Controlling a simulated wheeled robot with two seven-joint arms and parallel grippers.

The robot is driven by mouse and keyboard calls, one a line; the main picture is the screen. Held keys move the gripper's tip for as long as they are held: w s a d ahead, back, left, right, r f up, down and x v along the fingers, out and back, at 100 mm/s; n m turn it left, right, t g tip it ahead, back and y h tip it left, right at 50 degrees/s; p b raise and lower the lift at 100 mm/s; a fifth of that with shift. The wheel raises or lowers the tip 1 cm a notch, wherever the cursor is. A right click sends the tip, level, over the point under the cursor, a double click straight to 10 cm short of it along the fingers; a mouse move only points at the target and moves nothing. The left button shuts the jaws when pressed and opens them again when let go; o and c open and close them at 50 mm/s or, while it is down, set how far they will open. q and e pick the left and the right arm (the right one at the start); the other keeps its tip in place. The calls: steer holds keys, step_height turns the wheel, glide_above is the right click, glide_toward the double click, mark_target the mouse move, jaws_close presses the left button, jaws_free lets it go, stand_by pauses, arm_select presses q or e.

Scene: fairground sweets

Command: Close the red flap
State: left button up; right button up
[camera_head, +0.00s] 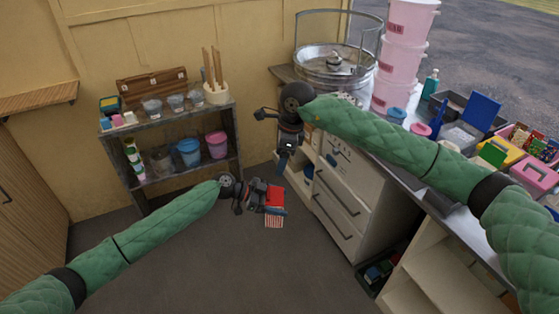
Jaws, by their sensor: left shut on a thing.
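My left gripper (256,198) is low over the floor in front of the drawer unit. It is shut on a small red thing (275,195), with a red-and-white striped part (274,221) below it. I cannot tell whether the red part is the flap or whether it stands open. The gripper hides part of it. My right gripper (284,160) hangs pointing down, above and a little right of the left one, beside the drawers. Its fingers are too small and dark to tell open from shut. I see nothing clearly in it.
A low shelf (190,121) with tubs stands behind the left gripper. The white drawer unit (340,205) is close on the right. The counter above carries a candyfloss machine (331,58), pink buckets (403,55) and coloured boxes (535,172). The floor (215,265) in front is clear.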

mark_target(270, 192)
steer(key=shift+a+r, duration=0.1)
steer(key=c, duration=0.5)
steer(key=shift+a+r, duration=0.65)
steer(key=shift+a, duration=0.15)
steer(key=c, duration=0.7)
steer(key=shift+r+m, duration=0.1)
steer(key=shift+m, duration=0.2)
steer(key=c, duration=0.4)
steer(key=shift+a+r+m, duration=0.1)
steer(key=shift+a+m, duration=0.05)
steer(key=shift+m, duration=0.25)
jaws_close()
steer(key=f+m, duration=0.4)
steer(key=m, duration=0.1)
steer(key=f+m, duration=0.5)
steer(key=m, duration=0.1)
steer(key=f+m, duration=0.4)
steer(key=m, duration=0.1)
steer(key=shift+s+a+f+m+h, duration=0.2)
steer(key=shift+a+f+m+h, duration=0.1)
steer(key=shift+a+f+h, duration=0.1)
